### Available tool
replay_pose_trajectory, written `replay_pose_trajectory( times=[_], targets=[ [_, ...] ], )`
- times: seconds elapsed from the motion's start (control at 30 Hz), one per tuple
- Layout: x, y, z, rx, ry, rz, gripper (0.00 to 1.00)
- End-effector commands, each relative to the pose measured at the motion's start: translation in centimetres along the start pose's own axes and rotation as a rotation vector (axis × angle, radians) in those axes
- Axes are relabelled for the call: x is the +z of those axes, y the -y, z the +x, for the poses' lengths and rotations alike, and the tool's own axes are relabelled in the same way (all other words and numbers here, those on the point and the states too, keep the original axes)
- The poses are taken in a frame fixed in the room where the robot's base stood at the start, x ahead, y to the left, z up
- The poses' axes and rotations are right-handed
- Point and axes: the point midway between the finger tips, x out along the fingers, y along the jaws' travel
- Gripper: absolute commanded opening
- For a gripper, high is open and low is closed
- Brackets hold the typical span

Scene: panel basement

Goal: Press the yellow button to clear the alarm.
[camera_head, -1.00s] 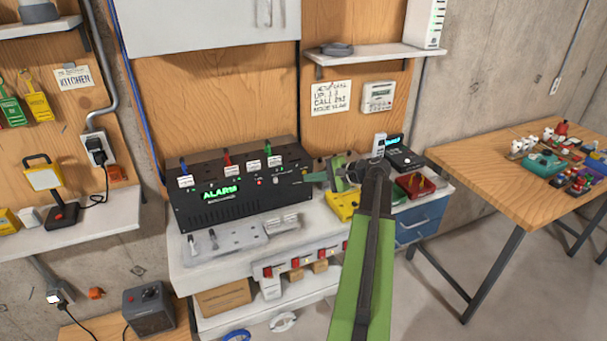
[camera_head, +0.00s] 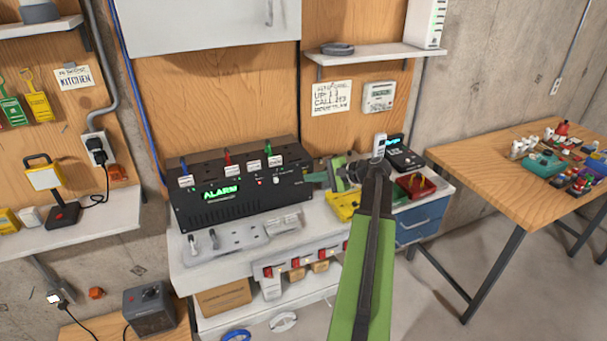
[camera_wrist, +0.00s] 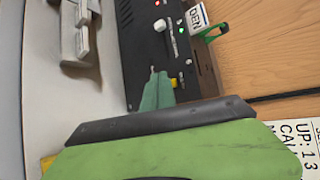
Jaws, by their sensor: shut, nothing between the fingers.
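The black alarm box (camera_head: 243,208) stands on the white bench, its green display (camera_head: 221,191) lit with the word ALARM. In the wrist view, a small yellow button (camera_wrist: 174,82) shows on the box's black front panel (camera_wrist: 140,45), partly hidden by my fingertips. My gripper (camera_head: 318,177) is shut and empty at the right end of the box's front. Its green fingers also show in the wrist view (camera_wrist: 157,92), with the tip right beside the yellow button. I cannot tell whether they touch.
A silver slider (camera_wrist: 172,36) sits on the panel near the button. A yellow case (camera_head: 343,207) and a red tray (camera_head: 415,187) lie to the right on the bench.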

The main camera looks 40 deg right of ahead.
Motion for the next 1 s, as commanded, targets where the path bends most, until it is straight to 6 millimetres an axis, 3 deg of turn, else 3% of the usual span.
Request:
replay_pose_trajectory(
  times=[1.0],
  targets=[
    [-0.54, 0.40, 0.43, 0.000, -0.001, 0.001, 0.00]
  ],
)
